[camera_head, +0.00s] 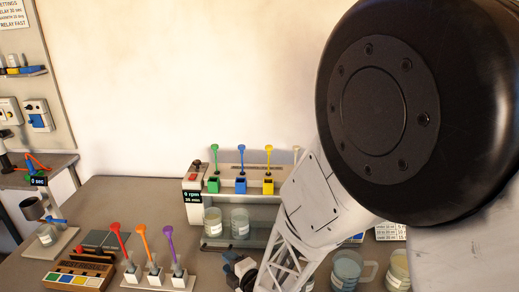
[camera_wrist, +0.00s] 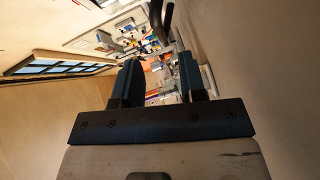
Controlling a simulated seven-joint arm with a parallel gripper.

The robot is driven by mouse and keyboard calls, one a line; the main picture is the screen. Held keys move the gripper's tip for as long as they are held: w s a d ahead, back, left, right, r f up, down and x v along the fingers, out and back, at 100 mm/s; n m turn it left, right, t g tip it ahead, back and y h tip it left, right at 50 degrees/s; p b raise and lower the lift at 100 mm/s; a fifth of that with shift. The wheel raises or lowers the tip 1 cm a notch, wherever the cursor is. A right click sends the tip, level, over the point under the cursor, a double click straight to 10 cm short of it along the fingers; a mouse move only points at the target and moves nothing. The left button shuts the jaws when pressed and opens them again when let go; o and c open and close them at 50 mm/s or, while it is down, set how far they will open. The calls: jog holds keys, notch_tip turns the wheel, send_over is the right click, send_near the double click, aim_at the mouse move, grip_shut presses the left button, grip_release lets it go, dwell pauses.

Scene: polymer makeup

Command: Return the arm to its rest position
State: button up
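My arm fills the right side of the head view, with a large black round joint cover and white links running down to the bottom edge. In the wrist view my gripper (camera_wrist: 158,68) has its two dark fingers apart, with the distant room showing between them. Nothing is held between the fingers. The wrist view is turned on its side and looks across the room. In the head view I cannot clearly make out the gripper's fingers at the bottom edge.
The bench (camera_head: 140,195) carries a stirrer station (camera_head: 194,192) with green, blue and yellow droppers, beakers (camera_head: 240,224), a stand with red, orange and purple droppers (camera_head: 155,275), and a colour-block box (camera_head: 80,276). A mug (camera_head: 347,268) stands beside my arm. A side shelf (camera_head: 40,170) is at left.

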jog(key=d+r+m+g+h, duration=0.2)
jog(key=d+r+m+h, duration=0.7)
jog(key=d+r+m, duration=0.65)
jog(key=s+d+r+m+g, duration=0.2)
jog(key=s+d+r+m, duration=0.1)
jog(key=s, duration=0.4)
jog(key=s+d+r+m+g+h, duration=0.1)
jog(key=s+d+r+m+g, duration=0.1)
jog(key=s+d, duration=0.4)
jog(key=s+d+r+m+g+h, duration=0.1)
jog(key=s+d+r+m+g, duration=0.1)
jog(key=s+d+r+m, duration=0.3)
jog(key=s+r, duration=0.1)
jog(key=s, duration=0.3)
jog(key=shift+s+d+r+g, duration=0.15)
jog(key=shift+d+g, duration=0.05)
jog(key=shift+g, duration=0.2)
